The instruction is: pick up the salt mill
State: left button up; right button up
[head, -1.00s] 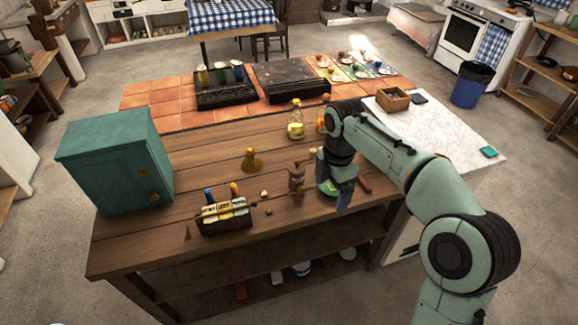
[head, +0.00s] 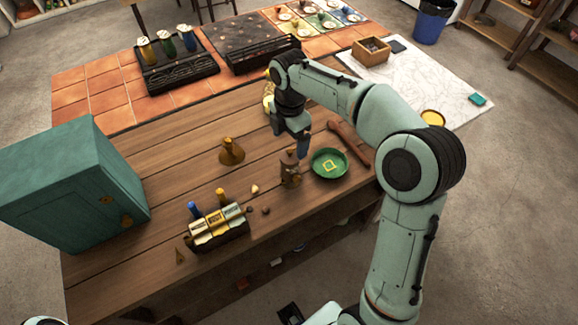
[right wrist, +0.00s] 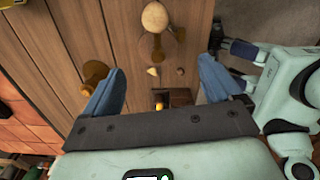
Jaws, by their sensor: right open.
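The salt mill, as I take it, is the brown wooden mill (head: 290,170) standing upright near the table's front edge. In the right wrist view a mill with a pale round knob (right wrist: 155,18) shows at the top, beyond the fingertips. My right gripper (head: 303,145) is just above and behind the mill in the head view, pointing down. The right wrist view shows its blue fingers (right wrist: 160,88) wide apart, with nothing held between them. Whether the gripper touches the mill cannot be told, but no grip shows.
A green dish (head: 330,163) and a wooden rolling pin (head: 350,142) lie right of the mill. A brass bell-shaped piece (head: 231,152) stands left. A caddy (head: 217,232) with packets is at front left, near a teal cabinet (head: 75,185). Small pieces lie between caddy and mill.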

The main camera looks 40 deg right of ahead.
aim_at(290, 150)
notch_tip(290, 150, down, 8)
jog(key=shift+w+d+r+b, duration=0.1)
jog(key=shift+r+b, duration=0.1)
jog(key=shift+b, duration=0.15)
jog(key=c, duration=1.7)
jog(key=shift+r, duration=0.1)
grip_shut()
jog(key=shift+r, duration=0.1)
